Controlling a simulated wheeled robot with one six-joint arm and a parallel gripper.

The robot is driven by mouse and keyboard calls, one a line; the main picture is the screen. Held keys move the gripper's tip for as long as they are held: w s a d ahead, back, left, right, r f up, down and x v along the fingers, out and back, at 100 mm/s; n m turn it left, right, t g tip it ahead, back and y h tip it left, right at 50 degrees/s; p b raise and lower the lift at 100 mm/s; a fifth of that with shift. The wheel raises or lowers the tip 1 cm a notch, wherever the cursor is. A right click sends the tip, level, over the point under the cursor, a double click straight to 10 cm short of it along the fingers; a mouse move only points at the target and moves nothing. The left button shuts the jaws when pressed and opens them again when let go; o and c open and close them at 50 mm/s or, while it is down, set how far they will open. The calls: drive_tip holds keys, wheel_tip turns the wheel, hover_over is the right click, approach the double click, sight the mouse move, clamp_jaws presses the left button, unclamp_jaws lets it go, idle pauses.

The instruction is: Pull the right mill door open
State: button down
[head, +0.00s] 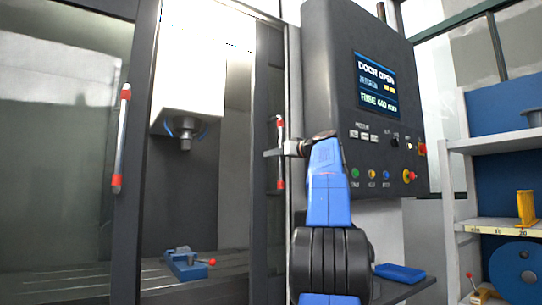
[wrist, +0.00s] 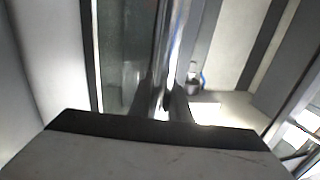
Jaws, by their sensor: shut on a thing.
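The right mill door (head: 267,95) is a narrow dark-framed panel at the right side of the mill opening. Its vertical handle (head: 281,178), a metal bar with red ends, stands on it. My gripper (head: 273,153) is shut on this handle around mid-height, reaching in from the right. In the wrist view the handle is a shiny upright bar (wrist: 176,45), and my gripper (wrist: 165,103) has its dark fingers on either side of it. A wide gap shows between the right door and the left door (head: 60,150). The exact finger contact is partly hidden.
The left door has a similar handle (head: 121,140). Inside the mill are a white spindle head (head: 190,75) and a blue vise (head: 184,264). A control panel (head: 365,100) reading "DOOR OPEN" hangs close to my arm on the right. Shelves (head: 500,143) stand at far right.

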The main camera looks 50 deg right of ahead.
drive_tip(key=c, duration=1.6)
unclamp_jaws()
drive_tip(key=shift+c, duration=0.2)
drive_tip(key=s, duration=1.7)
drive_tip(key=shift+s+a, duration=0.2)
drive_tip(key=shift+a, duration=0.15)
